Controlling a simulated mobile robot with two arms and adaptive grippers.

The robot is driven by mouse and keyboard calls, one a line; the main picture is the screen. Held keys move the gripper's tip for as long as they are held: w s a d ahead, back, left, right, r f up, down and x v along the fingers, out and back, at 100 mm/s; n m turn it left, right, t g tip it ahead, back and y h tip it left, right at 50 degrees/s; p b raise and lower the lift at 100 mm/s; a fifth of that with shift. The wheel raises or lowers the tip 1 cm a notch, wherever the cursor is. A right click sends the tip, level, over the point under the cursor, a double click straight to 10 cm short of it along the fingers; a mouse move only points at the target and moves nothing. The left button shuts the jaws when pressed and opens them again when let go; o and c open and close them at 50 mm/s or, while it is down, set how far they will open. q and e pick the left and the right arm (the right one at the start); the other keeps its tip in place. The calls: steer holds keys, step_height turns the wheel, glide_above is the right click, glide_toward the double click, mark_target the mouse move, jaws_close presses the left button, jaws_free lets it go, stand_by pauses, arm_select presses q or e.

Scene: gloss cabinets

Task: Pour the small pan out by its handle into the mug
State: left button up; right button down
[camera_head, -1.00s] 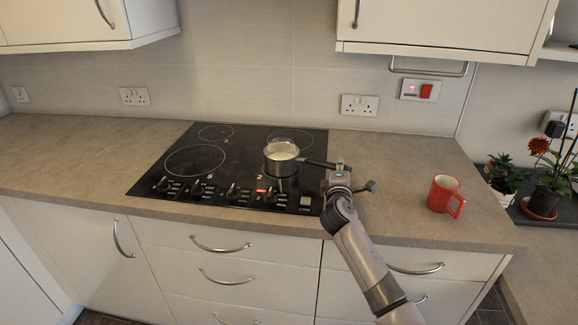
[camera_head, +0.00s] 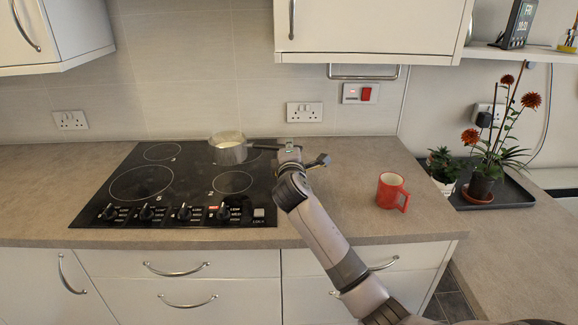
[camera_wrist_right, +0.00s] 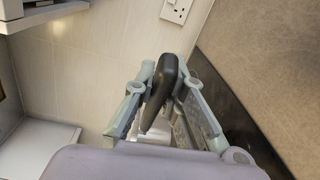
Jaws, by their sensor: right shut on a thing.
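The small pan (camera_head: 228,153) is metal, with a pale content at its top, and looks roughly level over the back right of the black hob. Its dark handle (camera_head: 263,147) points right to my right gripper (camera_head: 284,150), which is shut on it. In the right wrist view the dark handle (camera_wrist_right: 162,92) sits between the two fingers of the gripper (camera_wrist_right: 160,97). The red mug (camera_head: 391,191) stands upright on the worktop, right of the gripper, with its handle to the right. My left gripper does not show.
The black hob (camera_head: 130,205) has its knobs along the front. Wall cabinets (camera_head: 370,25) hang above the back. Potted plants (camera_head: 482,185) stand on a dark tray at the right. The worktop between hob and mug (camera_head: 340,200) is clear.

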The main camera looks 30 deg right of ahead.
step_height(320, 180, up, 18)
steer(key=p, duration=0.7)
